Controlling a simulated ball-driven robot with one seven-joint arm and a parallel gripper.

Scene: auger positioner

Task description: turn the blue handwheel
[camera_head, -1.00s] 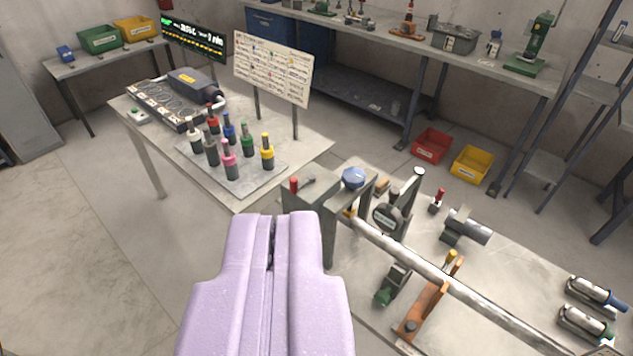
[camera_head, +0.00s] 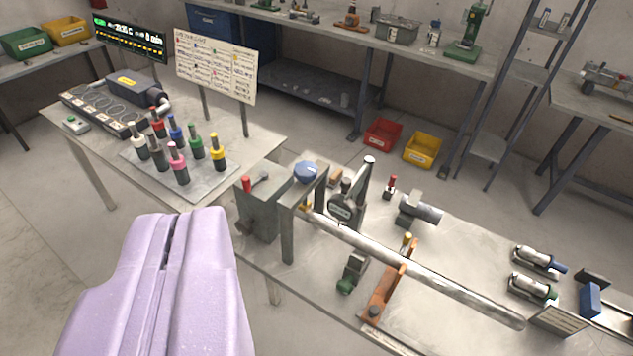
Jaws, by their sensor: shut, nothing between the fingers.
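A round blue handwheel (camera_head: 306,172) sits at the near left end of the metal bench (camera_head: 440,320), at the top of a grey block and frame (camera_head: 262,207). A long metal bar (camera_head: 420,270) runs from that frame toward the lower right. My gripper (camera_head: 183,214) is the pale purple pair of fingers at the lower left. It is shut and empty, to the left of and nearer than the handwheel, and apart from it in the picture. The handwheel's lower part is partly hidden by the frame.
A red-knobbed lever (camera_head: 246,184) stands beside the handwheel. A dial gauge (camera_head: 341,208) and an orange support (camera_head: 382,297) stand along the bar. A second table with coloured-topped tools (camera_head: 177,165) is to the left. Open floor lies in front of it.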

